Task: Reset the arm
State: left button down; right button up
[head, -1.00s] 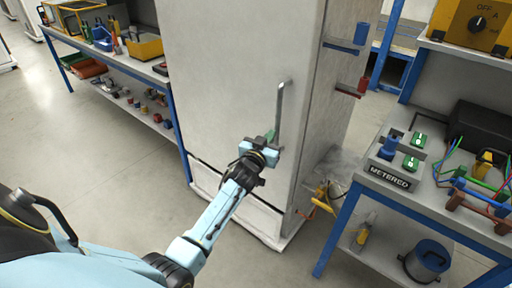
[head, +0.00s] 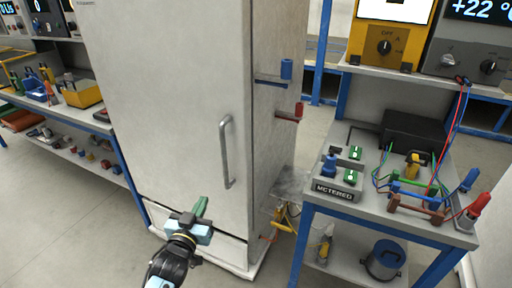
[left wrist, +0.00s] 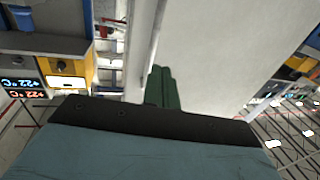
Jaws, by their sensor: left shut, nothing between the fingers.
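My left gripper (head: 200,208) is in front of the lower part of a tall white cabinet (head: 160,110), below and left of its vertical grey handle (head: 226,152). Its green fingers are together and empty, pointing up toward the cabinet door. The fingers also show in the left wrist view (left wrist: 162,88), with the white cabinet behind them. The gripper is apart from the handle. The cabinet door looks shut. My right gripper is not in view.
A bench with a METERED panel (head: 335,191), cables and a black box (head: 416,136) stands at the right. Shelves with a yellow bin (head: 82,92) stand at the left. A blue pot (head: 384,259) is on the lower right shelf. Floor is clear at the lower left.

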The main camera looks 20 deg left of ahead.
pick_arm(q)
jog(key=s+d+f+m+g+h, duration=0.1)
jog(key=s+d+f+g, duration=0.3)
jog(key=f, duration=0.6)
jog(key=s+f+m+g, duration=0.1)
jog(key=s+f+g, duration=0.1)
jog(key=s+f, duration=0.7)
jog(key=s+d+f+g+h, duration=0.1)
jog(key=s+f+g, duration=0.2)
jog(key=f, duration=0.9)
jog(key=s+f+m+g, duration=0.1)
jog(key=s+f+g, duration=0.3)
jog(key=s, duration=1)
jog(key=s+f+m+g, duration=0.1)
jog(key=s+f+g, duration=0.2)
jog(key=s+f, duration=0.5)
jog(key=s, duration=0.6)
jog(key=shift+a+f+g, duration=0.4)
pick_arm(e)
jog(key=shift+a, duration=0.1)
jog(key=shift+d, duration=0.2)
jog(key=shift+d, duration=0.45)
